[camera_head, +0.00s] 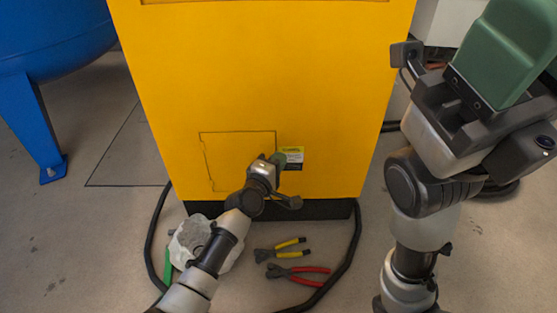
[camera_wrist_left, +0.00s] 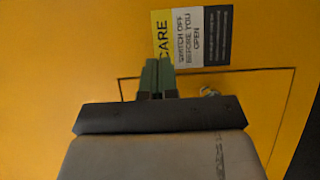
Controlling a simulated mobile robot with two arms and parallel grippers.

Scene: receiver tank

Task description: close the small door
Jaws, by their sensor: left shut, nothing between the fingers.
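The small door (camera_head: 235,150) is a yellow panel outlined in dark lines, low on the front of the yellow cabinet. It looks about flush, but I cannot tell whether a small gap remains. My left gripper (camera_head: 281,160) is in front of its right edge, beside the warning label. In the left wrist view the two green fingertips (camera_wrist_left: 157,68) are together and empty, overlapping the door's edge line and the label. A small metallic fitting (camera_wrist_left: 208,91) shows on the door (camera_wrist_left: 265,100). Contact cannot be told. My right gripper (camera_head: 515,45) is raised at the right, away from the door.
The yellow cabinet (camera_head: 270,70) has a dark base. A label (camera_head: 294,158) is right of the door. Black hose (camera_head: 349,250), yellow-handled pliers (camera_head: 280,249), red-handled pliers (camera_head: 297,273) and a crumpled white cloth (camera_head: 190,235) lie on the floor. A blue tank (camera_head: 50,40) stands left.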

